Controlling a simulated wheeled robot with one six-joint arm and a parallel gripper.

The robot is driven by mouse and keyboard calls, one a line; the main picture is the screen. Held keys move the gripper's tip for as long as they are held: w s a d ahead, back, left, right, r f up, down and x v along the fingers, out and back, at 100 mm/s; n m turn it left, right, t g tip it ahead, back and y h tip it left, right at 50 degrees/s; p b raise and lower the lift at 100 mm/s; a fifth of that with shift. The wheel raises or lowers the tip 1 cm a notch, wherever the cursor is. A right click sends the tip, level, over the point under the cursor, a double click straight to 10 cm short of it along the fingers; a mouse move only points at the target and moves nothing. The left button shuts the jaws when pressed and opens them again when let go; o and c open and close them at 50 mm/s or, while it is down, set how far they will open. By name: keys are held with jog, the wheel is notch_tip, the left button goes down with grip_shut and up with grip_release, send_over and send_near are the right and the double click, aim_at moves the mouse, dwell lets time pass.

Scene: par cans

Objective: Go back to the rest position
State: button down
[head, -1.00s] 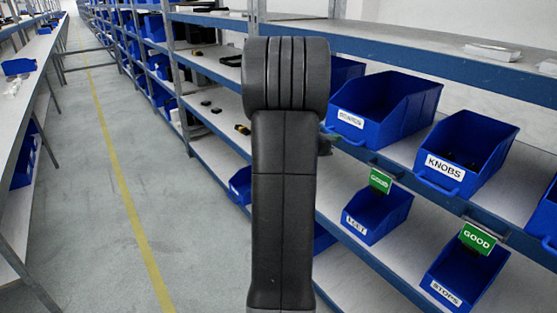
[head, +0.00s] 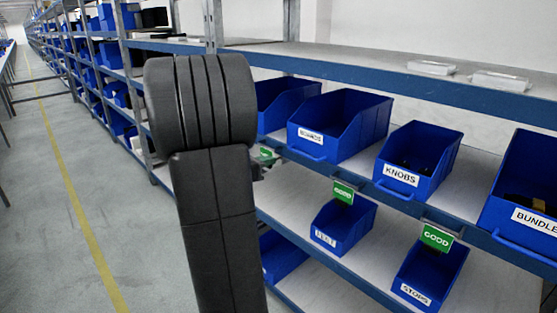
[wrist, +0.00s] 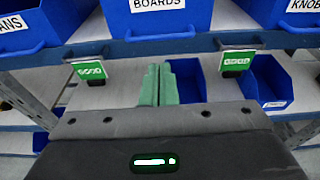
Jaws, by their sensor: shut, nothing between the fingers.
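My gripper shows in the wrist view (wrist: 158,85) with its two green fingers together and nothing between them. It points toward the shelf front, below the bin labelled BOARDS (wrist: 160,18) and between two green GOOD tags, the left one (wrist: 89,70) and the right one (wrist: 238,61). In the head view my dark arm stands upright left of the middle and hides most of the gripper; only a small part shows beside the shelf edge.
The shelf rack (head: 430,85) fills the right side. Its middle shelf holds blue bins, including KNOBS (head: 405,177) and BUNDLE (head: 535,219). Lower bins are FEET (head: 325,238) and STOPS (head: 414,294). An aisle with a yellow line (head: 82,215) lies open at the left.

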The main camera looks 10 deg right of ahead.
aim_at(302, 154)
jog(key=shift+v, duration=0.85)
jog(key=x, duration=1.3)
jog(key=shift+w+d, duration=0.15)
jog(key=shift+d, duration=0.2)
jog(key=shift+a, duration=0.1)
